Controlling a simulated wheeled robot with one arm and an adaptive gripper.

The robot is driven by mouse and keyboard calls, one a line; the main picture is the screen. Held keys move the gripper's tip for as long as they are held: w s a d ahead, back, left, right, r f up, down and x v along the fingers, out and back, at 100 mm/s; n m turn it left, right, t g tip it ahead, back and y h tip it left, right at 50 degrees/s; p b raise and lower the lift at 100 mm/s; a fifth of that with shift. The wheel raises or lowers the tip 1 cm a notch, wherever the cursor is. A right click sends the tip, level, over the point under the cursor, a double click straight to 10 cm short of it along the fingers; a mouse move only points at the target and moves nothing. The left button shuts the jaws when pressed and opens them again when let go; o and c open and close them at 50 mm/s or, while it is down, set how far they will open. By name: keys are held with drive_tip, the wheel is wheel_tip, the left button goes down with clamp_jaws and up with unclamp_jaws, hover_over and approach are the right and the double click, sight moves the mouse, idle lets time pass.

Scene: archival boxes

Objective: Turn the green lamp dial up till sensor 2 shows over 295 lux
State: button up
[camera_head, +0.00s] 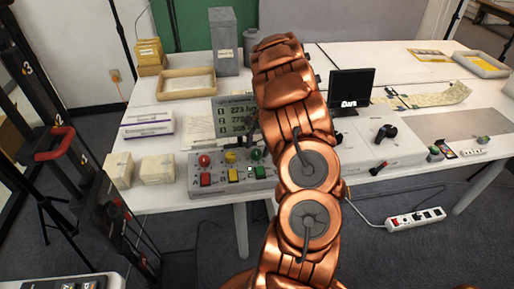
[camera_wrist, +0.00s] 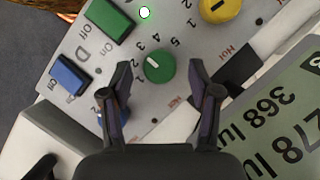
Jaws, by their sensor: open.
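The green dial (camera_wrist: 159,67) sits on the grey control panel (camera_wrist: 85,48) between my open fingers, its white mark pointing roughly between 2 and 3. My gripper (camera_wrist: 160,75) has one finger on each side of the dial, with small gaps visible; I cannot tell the height above the panel. In the head view the green dial (camera_head: 257,154) shows just below my dark gripper fingers (camera_head: 252,130). The lux display (camera_head: 232,113) stands behind the panel; its first row reads about 273. In the wrist view the display (camera_wrist: 270,120) is upside down, showing 278 and 368.
The yellow dial (camera_wrist: 219,8), green switch (camera_wrist: 107,20) and blue switch (camera_wrist: 70,77) are close by. The blue dial (camera_wrist: 118,112) is partly hidden behind a finger. White boxes (camera_head: 157,169) stand left of the panel. A small monitor (camera_head: 351,87) stands to the right.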

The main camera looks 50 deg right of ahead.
drive_tip(key=shift+a+f, duration=0.2)
drive_tip(key=shift+f, duration=0.3)
drive_tip(key=c, duration=1.2)
